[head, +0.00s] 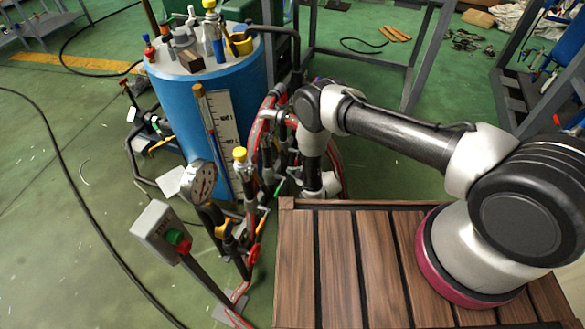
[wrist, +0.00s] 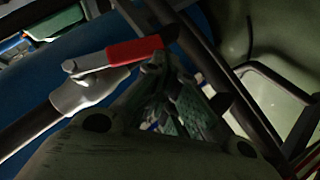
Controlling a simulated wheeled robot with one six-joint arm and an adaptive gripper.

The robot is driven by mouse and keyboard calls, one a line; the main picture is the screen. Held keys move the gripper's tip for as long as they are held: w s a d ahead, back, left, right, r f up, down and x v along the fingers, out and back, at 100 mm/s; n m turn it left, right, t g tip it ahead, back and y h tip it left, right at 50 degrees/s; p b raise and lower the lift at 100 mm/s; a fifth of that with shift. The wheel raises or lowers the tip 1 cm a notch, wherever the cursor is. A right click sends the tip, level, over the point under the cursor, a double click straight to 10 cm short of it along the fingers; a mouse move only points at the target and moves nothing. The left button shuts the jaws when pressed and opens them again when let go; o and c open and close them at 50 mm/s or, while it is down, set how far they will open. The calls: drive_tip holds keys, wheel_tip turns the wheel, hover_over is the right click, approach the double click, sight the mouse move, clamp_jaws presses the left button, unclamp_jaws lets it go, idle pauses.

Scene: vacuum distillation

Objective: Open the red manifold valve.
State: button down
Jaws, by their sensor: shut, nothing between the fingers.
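The red manifold valve shows in the wrist view as a red lever handle (wrist: 135,50) on a grey metal valve body (wrist: 85,90) joined to a dark pipe. In the head view my arm reaches left and bends down among the pipes beside the blue tank (head: 180,115). The fingertips and this lever are not clear there.
A pressure gauge (head: 199,181) and a grey box with a green and red button (head: 160,232) stand left of the pipes. Red hoses and pipes crowd around my wrist. My arm stands on a wooden slatted top (head: 345,260). Green floor is open at the left.

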drive_tip(key=shift+w+d+f, duration=0.1)
drive_tip(key=shift+w+f, duration=0.25)
drive_tip(key=shift+w, duration=0.05)
idle(0.4)
